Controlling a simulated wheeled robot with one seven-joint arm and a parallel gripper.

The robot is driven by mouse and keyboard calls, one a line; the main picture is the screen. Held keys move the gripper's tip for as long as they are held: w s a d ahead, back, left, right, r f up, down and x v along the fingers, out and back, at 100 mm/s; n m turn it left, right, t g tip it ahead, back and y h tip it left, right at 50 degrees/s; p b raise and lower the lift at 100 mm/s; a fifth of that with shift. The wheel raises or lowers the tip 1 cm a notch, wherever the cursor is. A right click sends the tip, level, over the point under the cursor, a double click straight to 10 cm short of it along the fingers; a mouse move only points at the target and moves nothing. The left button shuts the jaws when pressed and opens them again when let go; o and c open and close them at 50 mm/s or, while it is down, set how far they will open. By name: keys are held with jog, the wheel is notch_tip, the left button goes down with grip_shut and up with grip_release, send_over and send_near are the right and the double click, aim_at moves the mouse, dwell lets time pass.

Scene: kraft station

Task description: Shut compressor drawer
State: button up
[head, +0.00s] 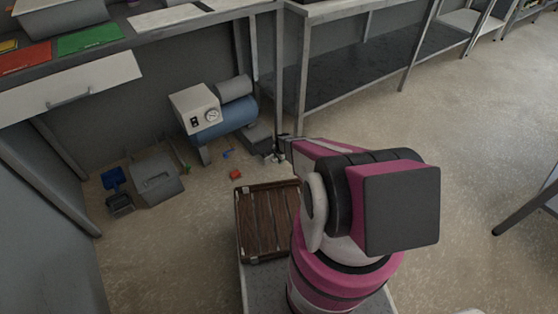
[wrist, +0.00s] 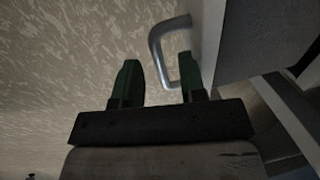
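The compressor (head: 222,125) stands on the floor under the workbench, with a blue tank and a pale box carrying a gauge. A grey drawer (head: 257,137) sticks out at its right, toward my gripper (head: 279,151). In the wrist view, the pale drawer front (wrist: 208,35) has a bent metal handle (wrist: 160,55). My gripper (wrist: 160,78) is open, its two green fingers apart. The handle shows in the gap between the fingers, close to the right finger. I cannot tell whether they touch. My arm hides part of the floor right of the drawer.
A grey box (head: 156,178), a blue dustpan-like item (head: 114,179) and small red piece (head: 235,174) lie on the floor. Bench legs (head: 302,90) stand just behind the gripper. Open floor lies right.

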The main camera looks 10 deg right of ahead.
aim_at(266, 146)
jog(key=shift+f, duration=0.4)
grip_shut()
jog(key=w+a, duration=0.2)
jog(key=w, duration=0.2)
jog(key=w+a, duration=0.2)
jog(key=w, duration=0.2)
jog(key=w+a, duration=0.2)
jog(key=w, duration=0.3)
jog(key=shift+r, duration=0.1)
jog(key=shift+w, duration=0.1)
grip_release()
notch_tip(266, 146, up, 11)
jog(key=s, duration=0.2)
jog(key=shift+d+f, duration=0.2)
jog(key=shift+d, duration=0.2)
